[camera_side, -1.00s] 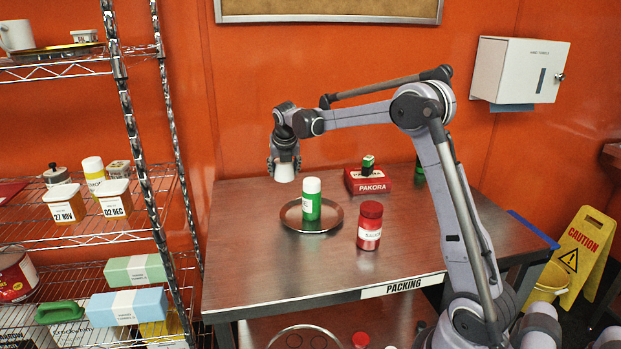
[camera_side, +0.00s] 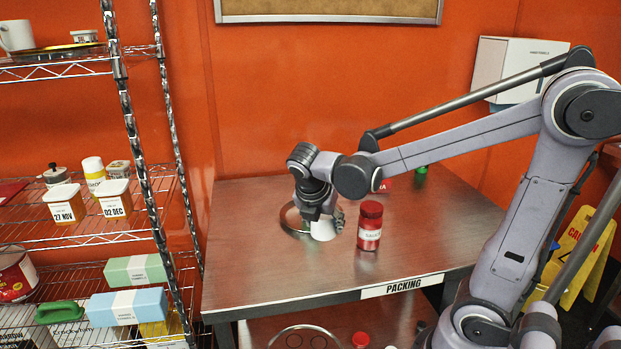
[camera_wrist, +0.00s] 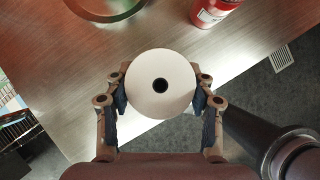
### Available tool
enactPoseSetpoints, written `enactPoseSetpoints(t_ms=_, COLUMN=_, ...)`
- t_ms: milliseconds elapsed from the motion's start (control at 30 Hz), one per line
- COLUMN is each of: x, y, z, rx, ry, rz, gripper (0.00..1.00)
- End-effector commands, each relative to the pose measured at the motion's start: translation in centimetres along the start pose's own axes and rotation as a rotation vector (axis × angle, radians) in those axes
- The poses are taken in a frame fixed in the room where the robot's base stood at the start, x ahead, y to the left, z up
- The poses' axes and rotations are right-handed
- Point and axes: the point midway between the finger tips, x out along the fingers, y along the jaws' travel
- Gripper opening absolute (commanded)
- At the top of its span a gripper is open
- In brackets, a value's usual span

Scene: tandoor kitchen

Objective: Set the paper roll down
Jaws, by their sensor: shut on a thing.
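The white paper roll (camera_side: 323,229) is held upright in my gripper (camera_side: 322,211), low over the front part of the steel table, just left of the red-capped jar. In the wrist view the roll (camera_wrist: 160,100) is seen end-on with its dark core hole, and the fingers of my gripper (camera_wrist: 160,88) press on it from both sides. I cannot tell whether its underside touches the table. The table (camera_side: 270,262) has clear steel in front of the roll.
A red jar (camera_side: 370,228) stands close to the right of the roll. A round metal tray (camera_side: 287,222) lies just behind and left, partly hidden by my gripper. The table's front edge with its PACKING label (camera_side: 403,286) is near. A wire shelf (camera_side: 95,238) stands at left.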

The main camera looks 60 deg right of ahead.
Motion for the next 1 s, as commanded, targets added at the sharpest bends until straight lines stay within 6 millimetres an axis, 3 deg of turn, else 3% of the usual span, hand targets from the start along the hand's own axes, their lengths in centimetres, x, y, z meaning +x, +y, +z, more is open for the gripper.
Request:
enactPoseSetpoints(t_ms=400, x=4.3, y=-0.2, z=-2.6, rx=0.006, ry=0.000, rz=-0.002, gripper=0.21)
enactPoseSetpoints(t_ms=1000, x=8.3, y=-0.1, z=-4.9, rx=0.005, ry=0.000, rz=-0.002, gripper=0.21)
